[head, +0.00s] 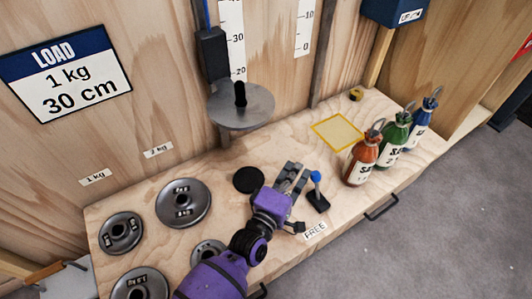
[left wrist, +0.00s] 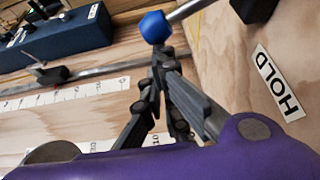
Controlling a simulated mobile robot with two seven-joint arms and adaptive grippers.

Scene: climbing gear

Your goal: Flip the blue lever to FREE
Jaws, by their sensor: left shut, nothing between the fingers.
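The lever has a blue ball knob (head: 315,177) on a short stem above a small black base (head: 319,202) on the wooden bench. Its tilt is hard to judge from the head view. The FREE label (head: 315,231) lies in front of the base. My left gripper (head: 298,172), purple with grey fingers, is shut and empty just left of the knob. In the left wrist view, the blue knob (left wrist: 155,27) and its grey stem show right at the fingertips (left wrist: 160,55); I cannot tell whether they touch. The HOLD label (left wrist: 276,82) shows right of the fingers. My right gripper is not in view.
Orange (head: 362,161), green (head: 393,137) and blue (head: 419,121) bottles stand right of the lever, near a yellow square outline (head: 338,132). A grey hanging plate (head: 241,105) is behind. Weight discs (head: 183,203) lie at left, a black disc (head: 248,180) beside my gripper.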

